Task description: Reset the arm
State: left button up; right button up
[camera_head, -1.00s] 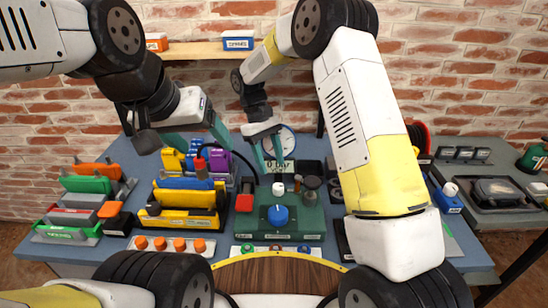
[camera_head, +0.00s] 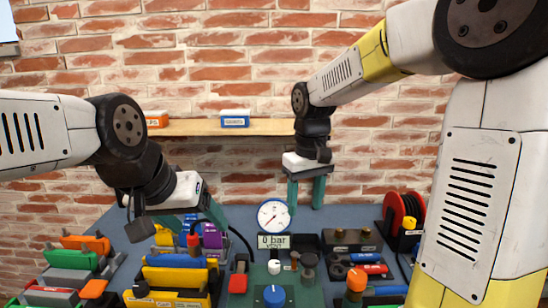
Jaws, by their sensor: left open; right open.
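My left gripper (camera_head: 178,222) hangs over the left part of the bench, its green fingers apart and empty, partly in front of the coloured blocks. My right gripper (camera_head: 306,192) points down near the back of the bench, right of the round gauge (camera_head: 274,215). Its two green fingers are apart with nothing between them. My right arm reaches in from the right side of the picture.
The blue bench (camera_head: 234,211) carries a yellow organizer (camera_head: 168,300), a green panel with a blue knob (camera_head: 274,295), a red hose reel (camera_head: 404,212) and a dark socket block (camera_head: 352,240). A wall shelf (camera_head: 190,127) holds a blue-and-white box (camera_head: 235,119). Brick wall stands behind.

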jog(key=s+d+r+m+t+y, duration=0.1)
jog(key=s+d+r+m+t, duration=0.1)
jog(key=s, duration=0.5)
jog(key=s+d+r+m+t+y, duration=0.1)
jog(key=s+d+r+m+t, duration=0.1)
jog(key=s, duration=0.5)
jog(key=d+t, duration=0.1)
jog(key=d, duration=0.1)
jog(key=shift+s+d+r+t, duration=0.25)
jog(key=shift+s+d+t, duration=0.05)
jog(key=shift+s+d, duration=0.05)
dwell(1.5)
